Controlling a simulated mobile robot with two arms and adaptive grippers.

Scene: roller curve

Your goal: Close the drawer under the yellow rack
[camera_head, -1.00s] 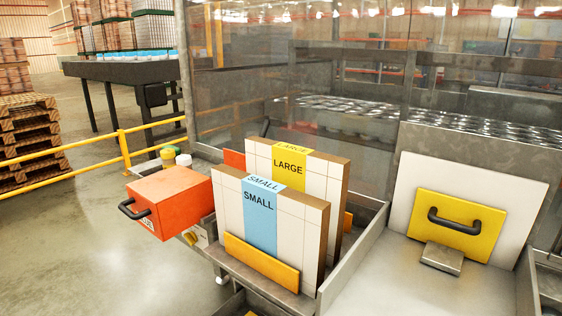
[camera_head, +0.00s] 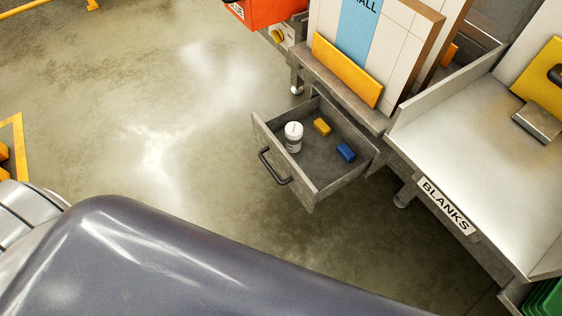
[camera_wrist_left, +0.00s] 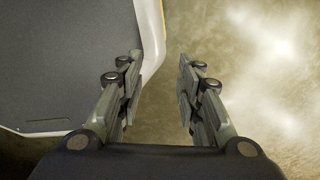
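The drawer (camera_head: 340,187) is pulled out under the yellow-fronted rack (camera_head: 346,70) in the head view. It is grey metal with a dark bar handle (camera_head: 272,167) on its front. Inside lie a white lidded jar (camera_head: 293,137), a yellow block (camera_head: 322,127) and a blue block (camera_head: 346,152). My left gripper (camera_wrist_left: 157,95) shows in the left wrist view, its fingers apart with nothing between them, over bare floor. It is not in the head view, so its distance from the drawer cannot be told. My right gripper is not in view.
A bench with a BLANKS label (camera_head: 447,207) stands right of the drawer. An orange box (camera_head: 265,12) is at the top, above and left of the drawer. Open concrete floor (camera_head: 150,120) lies left of the drawer. A green crate (camera_head: 546,298) is at the lower right.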

